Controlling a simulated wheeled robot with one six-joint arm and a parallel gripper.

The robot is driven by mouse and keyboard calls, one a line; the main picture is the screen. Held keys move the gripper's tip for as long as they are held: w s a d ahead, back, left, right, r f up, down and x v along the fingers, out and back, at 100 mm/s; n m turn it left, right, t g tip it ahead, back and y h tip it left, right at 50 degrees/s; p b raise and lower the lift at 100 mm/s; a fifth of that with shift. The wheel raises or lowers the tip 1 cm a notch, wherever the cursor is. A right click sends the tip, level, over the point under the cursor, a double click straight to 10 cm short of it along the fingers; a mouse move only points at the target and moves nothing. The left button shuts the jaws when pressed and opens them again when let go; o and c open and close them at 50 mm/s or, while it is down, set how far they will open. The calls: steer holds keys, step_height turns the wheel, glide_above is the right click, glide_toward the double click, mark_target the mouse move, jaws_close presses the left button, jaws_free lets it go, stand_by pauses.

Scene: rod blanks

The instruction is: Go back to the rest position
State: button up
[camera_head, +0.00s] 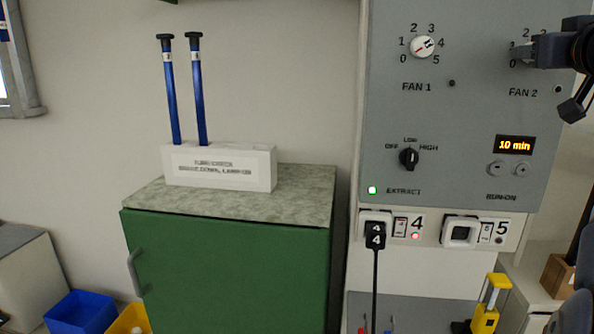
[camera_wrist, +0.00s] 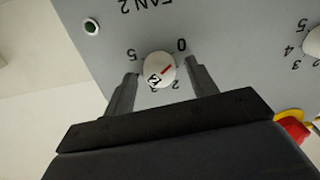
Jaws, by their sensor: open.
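My gripper (camera_head: 520,50) is at the upper right of the grey panel in the head view, at the FAN 2 dial. In the wrist view my gripper (camera_wrist: 162,72) is open, one finger on each side of the white FAN 2 knob (camera_wrist: 156,66). I cannot tell whether the fingers touch the knob. Its red mark points roughly towards the 0 side of the scale. In the head view my gripper hides most of this knob.
The grey panel (camera_head: 460,110) also carries the FAN 1 knob (camera_head: 422,45) and black EXTRACT switch (camera_head: 409,158). A red button (camera_wrist: 294,129) shows near my gripper's right. A green cabinet (camera_head: 230,265) bears a white holder (camera_head: 220,168) with two blue rods (camera_head: 197,95).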

steer(key=m+p, duration=0.5)
steer(key=m, duration=0.5)
steer(key=shift+d, duration=0.1)
stand_by(0.3)
